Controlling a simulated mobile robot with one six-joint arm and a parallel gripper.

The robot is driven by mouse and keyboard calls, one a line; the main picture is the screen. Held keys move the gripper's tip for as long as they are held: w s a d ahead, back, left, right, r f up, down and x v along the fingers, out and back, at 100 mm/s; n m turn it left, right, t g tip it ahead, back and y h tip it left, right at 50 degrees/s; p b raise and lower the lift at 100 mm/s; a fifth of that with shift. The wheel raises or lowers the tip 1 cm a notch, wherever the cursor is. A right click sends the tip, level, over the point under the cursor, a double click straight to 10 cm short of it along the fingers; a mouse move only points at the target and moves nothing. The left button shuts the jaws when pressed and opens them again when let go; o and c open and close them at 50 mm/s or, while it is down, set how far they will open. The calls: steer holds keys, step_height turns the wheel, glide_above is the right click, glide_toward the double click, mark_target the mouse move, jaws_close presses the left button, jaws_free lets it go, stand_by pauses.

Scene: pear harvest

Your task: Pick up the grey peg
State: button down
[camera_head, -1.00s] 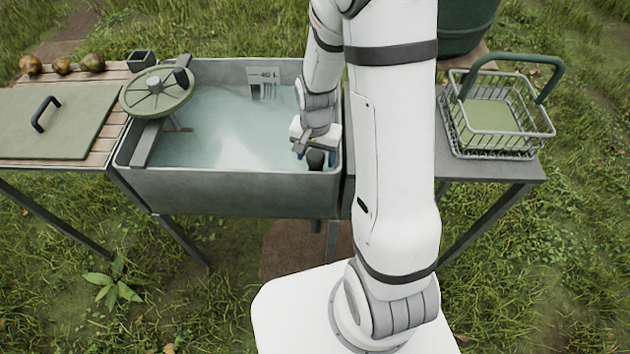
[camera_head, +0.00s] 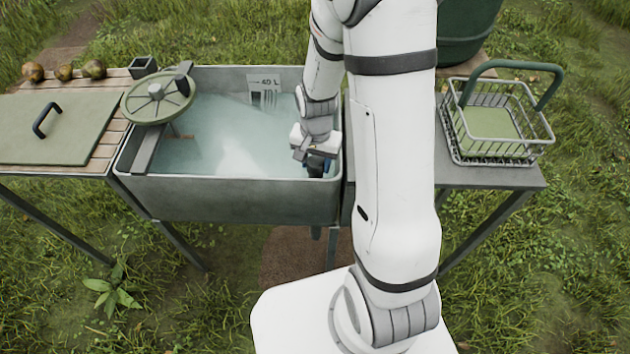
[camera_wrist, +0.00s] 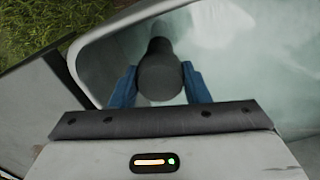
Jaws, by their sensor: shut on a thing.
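The grey peg (camera_wrist: 160,76) stands in the front right corner of the water tank (camera_head: 240,198), with a round dark grey top and a narrower part beyond it in the wrist view. My gripper (camera_head: 317,166) is low inside that corner. In the wrist view its blue fingers (camera_wrist: 159,86) are on both sides of the peg's head and shut on it. The peg's lower end is hard to make out, and in the head view my gripper mostly hides it.
A wheel (camera_head: 158,97) sits over the tank's left side. A green lid (camera_head: 50,128) and several brown pears (camera_head: 64,72) are on the slatted left table. A wire basket (camera_head: 492,125) stands on the right table. The tank's walls are close to my gripper.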

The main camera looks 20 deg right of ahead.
steer(key=shift+r, duration=0.1)
step_height(320, 180, up, 10)
steer(key=shift+r+p, duration=0.1)
steer(key=shift+p, duration=0.45)
step_height(320, 180, up, 7)
steer(key=p, duration=0.5)
steer(key=shift+f, duration=0.2)
steer(key=shift+r, duration=0.1)
